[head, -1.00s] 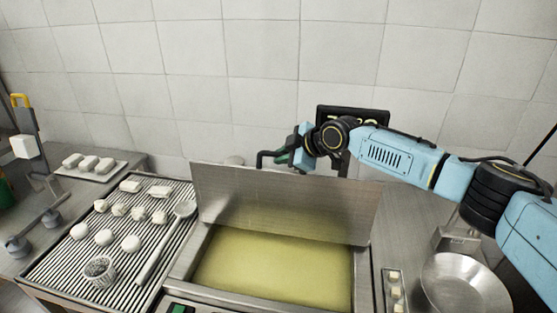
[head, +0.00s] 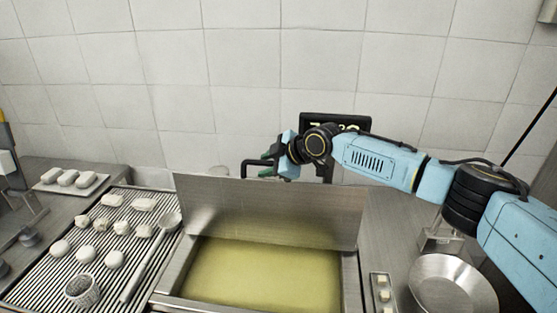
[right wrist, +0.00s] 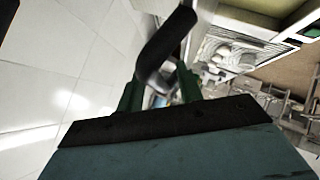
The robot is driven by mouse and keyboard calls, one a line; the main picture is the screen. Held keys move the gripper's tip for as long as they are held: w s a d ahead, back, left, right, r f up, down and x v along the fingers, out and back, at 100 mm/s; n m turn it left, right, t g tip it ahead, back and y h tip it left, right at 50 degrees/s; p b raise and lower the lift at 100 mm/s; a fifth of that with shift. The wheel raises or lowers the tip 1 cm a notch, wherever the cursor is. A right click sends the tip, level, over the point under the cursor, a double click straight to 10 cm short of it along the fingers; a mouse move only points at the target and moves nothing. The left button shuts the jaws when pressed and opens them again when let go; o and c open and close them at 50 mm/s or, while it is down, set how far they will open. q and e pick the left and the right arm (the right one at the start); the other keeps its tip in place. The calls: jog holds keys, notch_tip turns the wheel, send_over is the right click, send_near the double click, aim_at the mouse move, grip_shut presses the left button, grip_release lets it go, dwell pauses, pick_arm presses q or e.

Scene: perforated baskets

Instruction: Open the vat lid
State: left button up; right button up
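The vat (head: 350,285) is a metal basin of yellow liquid at front center in the head view. Its metal lid (head: 270,213) stands raised, nearly upright, along the vat's back edge, and the liquid is uncovered. A dark bent handle (head: 248,167) shows behind the lid's top edge. My right gripper (head: 272,160) is behind the lid at this handle. In the right wrist view, the dark handle (right wrist: 163,42) runs between the green fingers of the right gripper (right wrist: 158,95), which look closed on it. The lid hides part of the handle. My left gripper is not in view.
A ribbed tray (head: 50,262) with white food pieces, a ladle (head: 150,258) and a small basket (head: 82,290) lies to the left. A metal pan (head: 452,285) stands at the right. A black display (head: 335,124) stands behind the gripper, before the tiled wall.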

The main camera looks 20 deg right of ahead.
jog(key=b+v, duration=0.1)
jog(key=v, duration=1.2)
jog(key=shift+b, duration=0.3)
jog(key=shift+s, duration=0.1)
